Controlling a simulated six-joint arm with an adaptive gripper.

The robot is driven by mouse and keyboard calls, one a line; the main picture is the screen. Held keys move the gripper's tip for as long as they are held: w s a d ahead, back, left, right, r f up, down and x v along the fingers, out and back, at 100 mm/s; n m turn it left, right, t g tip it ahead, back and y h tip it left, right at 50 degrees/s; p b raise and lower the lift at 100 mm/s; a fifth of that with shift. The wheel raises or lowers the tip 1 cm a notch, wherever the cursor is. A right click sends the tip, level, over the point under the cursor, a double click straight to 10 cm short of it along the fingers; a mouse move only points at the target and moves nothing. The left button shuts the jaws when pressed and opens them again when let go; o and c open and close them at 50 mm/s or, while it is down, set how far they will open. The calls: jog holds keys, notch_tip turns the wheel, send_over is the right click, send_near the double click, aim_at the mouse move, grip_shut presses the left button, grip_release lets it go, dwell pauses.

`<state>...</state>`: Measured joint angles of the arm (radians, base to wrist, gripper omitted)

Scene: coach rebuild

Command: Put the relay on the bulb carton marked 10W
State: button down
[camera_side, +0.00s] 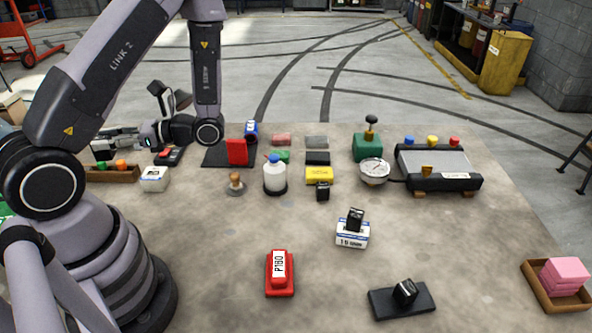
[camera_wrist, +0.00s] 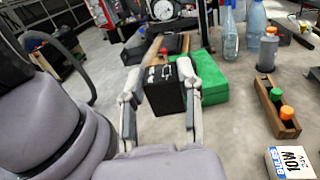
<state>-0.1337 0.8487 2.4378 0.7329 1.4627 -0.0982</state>
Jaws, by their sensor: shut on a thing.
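My gripper (camera_wrist: 160,112) is shut on the relay (camera_wrist: 165,90), a black block with white marks on top. In the side view the gripper (camera_side: 106,146) is at the far left, with the dark relay (camera_side: 100,151) held between its fingers, partly hidden. The small white carton (camera_wrist: 290,162) at the lower right of the wrist view reads 10W upside down. In the side view this carton (camera_side: 154,179) stands on the table to the right of and below the gripper, apart from the relay. Its top looks bare.
A wooden tray (camera_side: 112,175) with green and orange capped items stands beside the carton. A second white carton (camera_side: 352,235) bears a black block (camera_side: 355,219). A white bottle (camera_side: 275,178) and wooden-knobbed stamp (camera_side: 236,183) stand right of the 10W carton. A green box (camera_wrist: 208,82) lies behind the relay.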

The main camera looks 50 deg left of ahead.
jog(key=w+a+m+t+y, duration=0.2)
jog(key=a+y, duration=0.1)
send_over(157, 173)
jog(key=f, duration=1.4)
jog(key=shift+s+d+f, duration=0.15)
jog(key=shift+s+d, duration=0.1)
jog(key=shift+d, duration=0.15)
jog(key=shift+w+a+f, duration=0.3)
jog(key=shift+a+f, duration=0.05)
jog(key=shift+f, duration=1.75)
jog(key=shift+f, duration=0.1)
jog(key=c, duration=0.7)
grip_release()
jog(key=shift+c, duration=0.2)
